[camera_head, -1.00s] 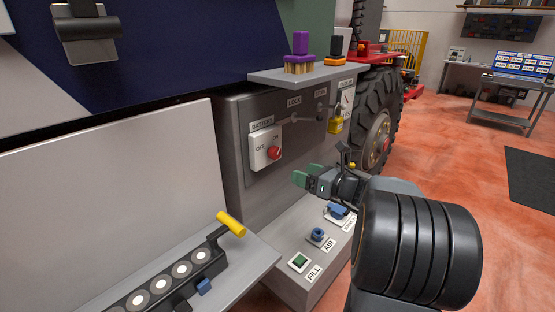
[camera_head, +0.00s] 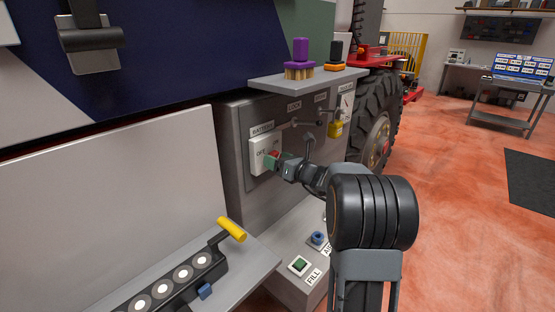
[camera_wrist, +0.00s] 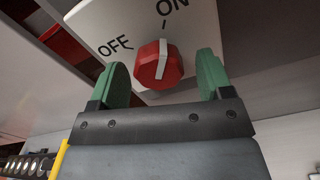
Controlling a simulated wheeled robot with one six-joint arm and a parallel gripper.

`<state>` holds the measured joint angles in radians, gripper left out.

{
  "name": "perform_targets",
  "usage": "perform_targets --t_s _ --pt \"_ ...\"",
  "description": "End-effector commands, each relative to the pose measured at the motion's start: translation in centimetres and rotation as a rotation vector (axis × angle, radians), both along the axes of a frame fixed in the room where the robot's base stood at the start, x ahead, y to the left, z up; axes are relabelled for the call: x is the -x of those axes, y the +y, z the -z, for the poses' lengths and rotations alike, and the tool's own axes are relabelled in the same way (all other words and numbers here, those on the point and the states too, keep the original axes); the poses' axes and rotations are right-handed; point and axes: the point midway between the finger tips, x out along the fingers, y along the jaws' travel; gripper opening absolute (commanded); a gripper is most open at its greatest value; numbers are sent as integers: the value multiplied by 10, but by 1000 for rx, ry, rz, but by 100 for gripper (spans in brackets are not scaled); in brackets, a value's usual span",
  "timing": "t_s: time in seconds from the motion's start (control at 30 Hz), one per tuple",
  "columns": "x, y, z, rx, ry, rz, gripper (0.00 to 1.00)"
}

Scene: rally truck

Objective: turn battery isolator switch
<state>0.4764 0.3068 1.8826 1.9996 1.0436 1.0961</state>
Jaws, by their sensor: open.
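The battery isolator switch is a red round knob (camera_wrist: 158,65) with a white pointer line, on a white plate (camera_wrist: 112,28) marked OFF and ON. In the wrist view the pointer line stands nearly upright, closer to the ON mark than to OFF. My gripper (camera_wrist: 165,76) is open, with one green finger on each side of the knob; I cannot tell if either touches it. In the head view my gripper (camera_head: 279,161) is at the switch plate (camera_head: 258,148) on the grey cabinet, and the knob (camera_head: 273,155) is partly hidden by it.
A shelf (camera_head: 300,78) with a purple brush (camera_head: 300,58) juts out above the switch. A yellow padlock (camera_head: 335,129) hangs to the right. A lower ledge carries a FILL button (camera_head: 299,265) and an AIR fitting (camera_head: 317,238). A yellow-handled bar (camera_head: 232,229) is at lower left.

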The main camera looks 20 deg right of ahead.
Motion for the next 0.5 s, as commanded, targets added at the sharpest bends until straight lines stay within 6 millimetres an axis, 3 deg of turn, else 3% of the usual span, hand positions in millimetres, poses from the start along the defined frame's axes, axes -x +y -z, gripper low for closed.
perform_targets --t_s 0.37,0.5 --pt "-5 2 1 0 1 0 73" --pt "-4 2 1 0 1 0 62"
